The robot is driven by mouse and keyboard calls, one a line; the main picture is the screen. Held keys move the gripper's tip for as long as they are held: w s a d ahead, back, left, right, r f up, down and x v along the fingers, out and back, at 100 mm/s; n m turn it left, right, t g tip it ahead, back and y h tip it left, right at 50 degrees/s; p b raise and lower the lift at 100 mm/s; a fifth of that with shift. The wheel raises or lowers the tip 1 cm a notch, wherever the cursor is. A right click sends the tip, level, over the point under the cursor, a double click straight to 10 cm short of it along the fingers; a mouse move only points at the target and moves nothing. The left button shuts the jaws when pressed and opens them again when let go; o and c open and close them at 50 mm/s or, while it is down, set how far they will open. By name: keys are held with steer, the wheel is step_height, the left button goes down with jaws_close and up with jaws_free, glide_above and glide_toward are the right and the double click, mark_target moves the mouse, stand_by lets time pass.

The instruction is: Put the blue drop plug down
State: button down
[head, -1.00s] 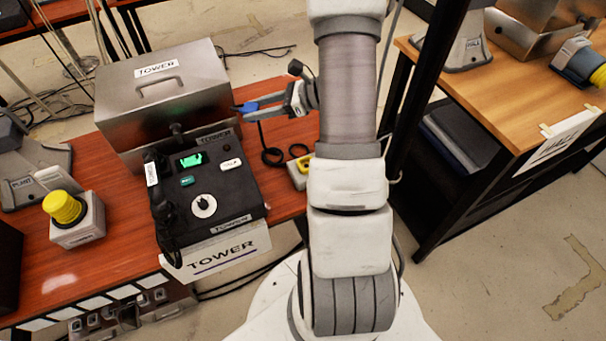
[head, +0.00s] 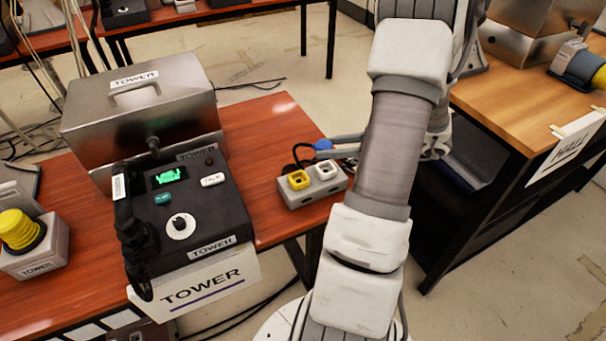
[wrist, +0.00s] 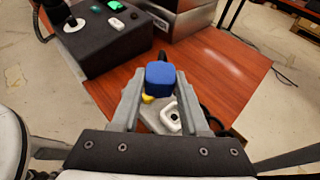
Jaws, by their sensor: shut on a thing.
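The blue drop plug (head: 322,146) is at the tips of my gripper (head: 334,142), which is shut on it. In the wrist view the blue plug (wrist: 160,78) sits between the two fingertips (wrist: 160,92), above the red-brown table. A dark cable hangs from the plug and curls on its left in the head view. Just below the plug in the head view is a grey socket block (head: 316,188) with a yellow socket (head: 299,180) and a white socket (head: 326,170).
The black TOWER phone unit (head: 180,215) and the metal TOWER box (head: 145,115) stand to the left. Bare red table (head: 255,130) lies beyond the socket block. A wooden table (head: 510,105) is at the right, behind my arm.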

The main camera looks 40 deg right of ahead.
glide_above(304, 171)
steer(key=s+a, duration=0.2)
step_height(304, 171, down, 4)
steer(key=shift+d+r+b, duration=0.1)
steer(key=shift+b, duration=0.25)
steer(key=shift+f+b, duration=0.45)
steer(key=shift+f, duration=1.4)
steer(key=shift+f+b, duration=0.3)
steer(key=shift+f, duration=0.05)
steer(key=shift+c, duration=2.1)
jaws_free()
steer(key=shift+r+p, duration=0.55)
steer(key=v, duration=1.1)
steer(key=shift+s+d+p, duration=0.25)
steer(key=shift+s+p, duration=0.1)
steer(key=shift+s, duration=0.1)
